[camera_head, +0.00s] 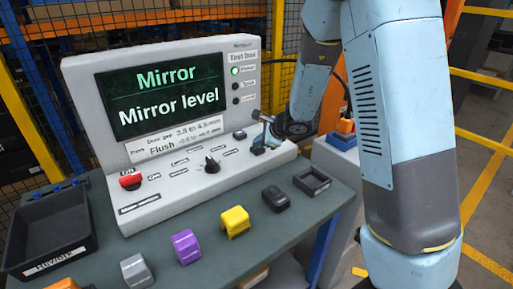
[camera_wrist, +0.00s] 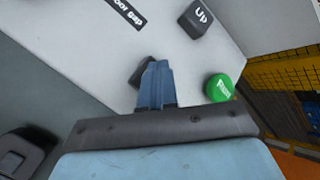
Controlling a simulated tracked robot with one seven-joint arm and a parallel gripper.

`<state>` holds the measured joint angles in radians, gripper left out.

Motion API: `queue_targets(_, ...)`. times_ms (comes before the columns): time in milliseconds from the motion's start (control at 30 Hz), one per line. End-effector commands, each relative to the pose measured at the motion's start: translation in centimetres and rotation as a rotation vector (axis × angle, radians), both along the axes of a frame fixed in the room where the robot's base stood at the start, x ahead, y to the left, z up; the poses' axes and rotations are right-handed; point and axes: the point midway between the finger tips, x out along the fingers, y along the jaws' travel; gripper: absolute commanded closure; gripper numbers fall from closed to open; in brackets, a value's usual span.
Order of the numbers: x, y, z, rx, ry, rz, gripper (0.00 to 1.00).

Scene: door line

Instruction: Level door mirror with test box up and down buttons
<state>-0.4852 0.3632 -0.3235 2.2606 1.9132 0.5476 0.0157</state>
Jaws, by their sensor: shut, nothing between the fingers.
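The grey test box (camera_head: 200,190) stands on the bench; its screen (camera_head: 160,95) reads "Mirror" and "Mirror level". My gripper (camera_head: 260,146) is over the right end of its sloping panel. In the wrist view the blue fingers of my gripper (camera_wrist: 155,80) are shut and empty, in front of a dark button (camera_wrist: 138,74) whose legend is hidden. I cannot tell whether the fingertips touch it. The dark Up button (camera_wrist: 195,18) lies above and right of the fingers. A green button (camera_wrist: 221,87) lies right of them. No door mirror shows.
A red button (camera_head: 131,181) and black knob (camera_head: 211,165) are on the panel. A black tray (camera_head: 50,250) sits left. Grey, purple (camera_head: 186,246), yellow (camera_head: 235,221) and black (camera_head: 275,198) blocks line the bench front. A small empty tray (camera_head: 312,181) is at right.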

Motion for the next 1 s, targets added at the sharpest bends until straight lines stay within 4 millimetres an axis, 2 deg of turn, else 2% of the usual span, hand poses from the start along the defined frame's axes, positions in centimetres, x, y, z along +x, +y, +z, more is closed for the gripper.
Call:
queue_targets(267,0.0,0.0,0.2,0.0,0.0,0.0,1.0)
queue_targets(600,0.0,-0.1,1.7,-0.001,-0.001,-0.001,1.0)
queue_targets(1000,0.0,-0.1,2.0,0.001,0.0,-0.001,1.0)
